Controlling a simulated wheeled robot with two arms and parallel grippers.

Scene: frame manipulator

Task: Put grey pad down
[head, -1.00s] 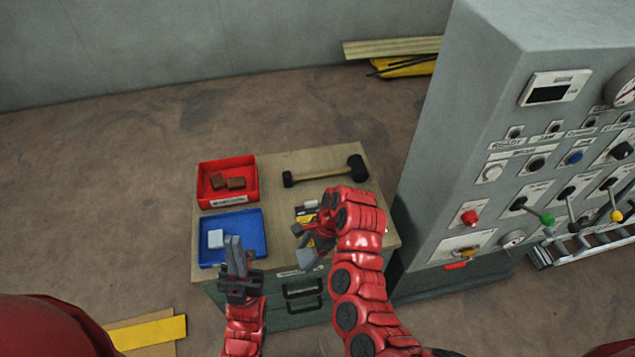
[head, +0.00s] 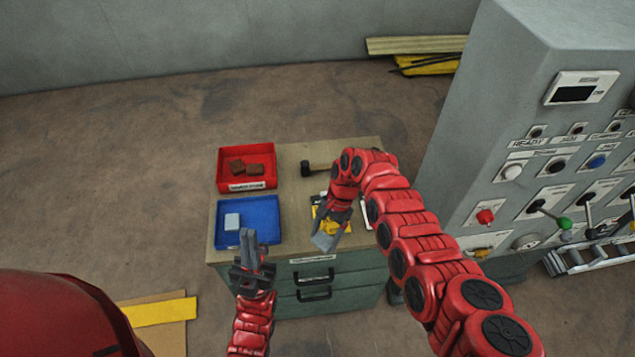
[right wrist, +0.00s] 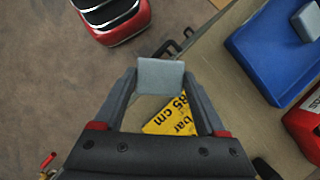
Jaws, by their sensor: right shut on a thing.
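My right gripper (head: 334,226) is shut on a grey pad (head: 324,242), held near the front edge of the table (head: 286,218). In the right wrist view the grey pad (right wrist: 160,75) is pinched between the fingertips, its flat face showing. A similar light grey block (head: 232,221) lies in the blue tray (head: 264,207), away from both grippers. My left gripper (head: 253,258) points up in front of the tray's front edge. Its fingers are close together and look empty, but whether they are shut is unclear.
A red tray (head: 232,184) with brown blocks stands behind the blue one. A yellow label (right wrist: 178,117) lies on the table. A grey control cabinet (head: 468,150) stands to the right. Bare tabletop shows right of the trays.

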